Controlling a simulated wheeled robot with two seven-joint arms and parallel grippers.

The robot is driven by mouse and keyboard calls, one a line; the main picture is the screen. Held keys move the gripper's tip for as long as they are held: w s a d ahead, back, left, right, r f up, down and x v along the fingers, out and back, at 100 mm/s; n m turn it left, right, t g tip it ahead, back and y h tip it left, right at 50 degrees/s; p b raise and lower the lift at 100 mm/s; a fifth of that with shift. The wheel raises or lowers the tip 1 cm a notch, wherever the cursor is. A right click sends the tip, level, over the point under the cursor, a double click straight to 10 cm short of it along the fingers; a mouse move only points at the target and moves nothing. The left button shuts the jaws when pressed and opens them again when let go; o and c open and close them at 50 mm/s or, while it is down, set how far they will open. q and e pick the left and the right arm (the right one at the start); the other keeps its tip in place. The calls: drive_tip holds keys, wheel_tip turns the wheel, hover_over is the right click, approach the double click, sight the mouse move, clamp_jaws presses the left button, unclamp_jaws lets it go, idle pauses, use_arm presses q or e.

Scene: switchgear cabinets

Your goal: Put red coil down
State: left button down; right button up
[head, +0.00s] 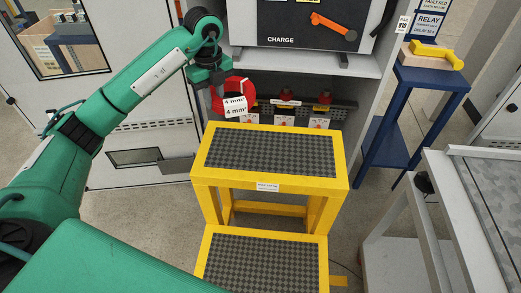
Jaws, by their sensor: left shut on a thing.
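The red coil (246,92) is a red ring with white "4 mm²" tags on it, in the upper middle of the head view. My left gripper (219,92) is shut on the red coil at its left side. It holds the coil above and behind the far edge of the yellow step stool, in front of the open cabinet's lower part. Part of the coil is hidden by the tags and the gripper. My right gripper is not in view.
A yellow step stool (339,170) with dark treads stands in the middle, its top clear. A cabinet shelf (300,62) carries a "CHARGE" unit. A blue stand (437,75) with a yellow-handled item is at the right. A grey cart (440,200) stands at the right front.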

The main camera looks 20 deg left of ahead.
use_arm(q)
approach(223, 155)
wheel_tip(223, 155, down, 5)
drive_tip(key=shift+f, duration=0.1)
drive_tip(key=shift+w+f, duration=0.15)
drive_tip(key=shift+f, duration=0.2)
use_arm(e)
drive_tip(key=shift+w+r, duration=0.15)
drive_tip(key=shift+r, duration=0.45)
use_arm(q)
drive_tip(key=shift+f, duration=0.1)
drive_tip(key=c, duration=1.3)
unclamp_jaws()
drive_tip(key=shift+o, duration=0.2)
